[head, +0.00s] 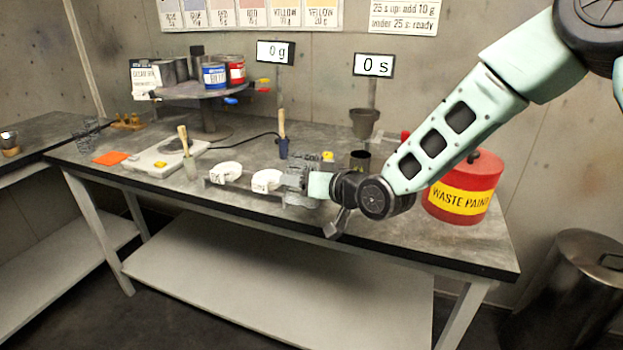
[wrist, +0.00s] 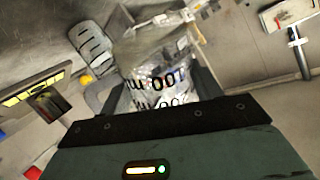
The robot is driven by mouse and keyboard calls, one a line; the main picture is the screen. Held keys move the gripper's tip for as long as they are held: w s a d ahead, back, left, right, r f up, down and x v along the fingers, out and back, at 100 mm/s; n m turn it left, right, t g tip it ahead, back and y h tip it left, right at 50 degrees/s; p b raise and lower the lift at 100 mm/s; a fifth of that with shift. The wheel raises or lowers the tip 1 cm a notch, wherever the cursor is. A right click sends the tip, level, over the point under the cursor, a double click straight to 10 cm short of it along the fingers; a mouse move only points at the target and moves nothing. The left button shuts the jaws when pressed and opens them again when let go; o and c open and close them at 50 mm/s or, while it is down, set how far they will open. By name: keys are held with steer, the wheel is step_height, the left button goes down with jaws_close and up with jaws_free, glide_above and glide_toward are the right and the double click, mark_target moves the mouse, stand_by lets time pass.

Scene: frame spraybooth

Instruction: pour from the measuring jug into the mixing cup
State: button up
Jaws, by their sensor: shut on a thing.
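My gripper (head: 299,180) is low over the front of the workbench, shut on a clear vessel, the measuring jug (wrist: 158,78). In the wrist view the jug sits between the fingers, with black "100 ml" marks reading upside down. In the head view the jug is hard to make out against the grey metal around the gripper. I cannot tell what is in it or how far it is tilted. I cannot single out the mixing cup for certain; a clear container (head: 84,130) stands at the bench's left end. The displays read 0 g (head: 275,52) and 0 s (head: 373,65).
A pale scale (head: 150,160) lies left on the workbench (head: 400,222). A dark cup (head: 360,160) and a red waste paint can (head: 465,190) stand right. A round stand (head: 195,92) holds paint cans behind.

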steer(key=shift+s+f+n+t+y+b, duration=0.25)
steer(key=shift+f+n+t+b, duration=0.5)
steer(key=shift+b, duration=2.55)
steer(key=shift+r, duration=0.15)
steer(key=shift+s+a+r+n+b, duration=0.2)
steer(key=shift+s+n+b, duration=0.05)
steer(key=shift+s+b, duration=0.3)
steer(key=s+r+n+t+y+b, duration=0.1)
steer(key=s+r+n+b, duration=0.1)
steer(key=s+r+b, duration=0.1)
steer(key=shift+s+a+r+b, duration=0.3)
steer(key=shift+s+a+b, duration=0.2)
steer(key=shift+s, duration=0.4)
steer(key=shift+t, duration=0.25)
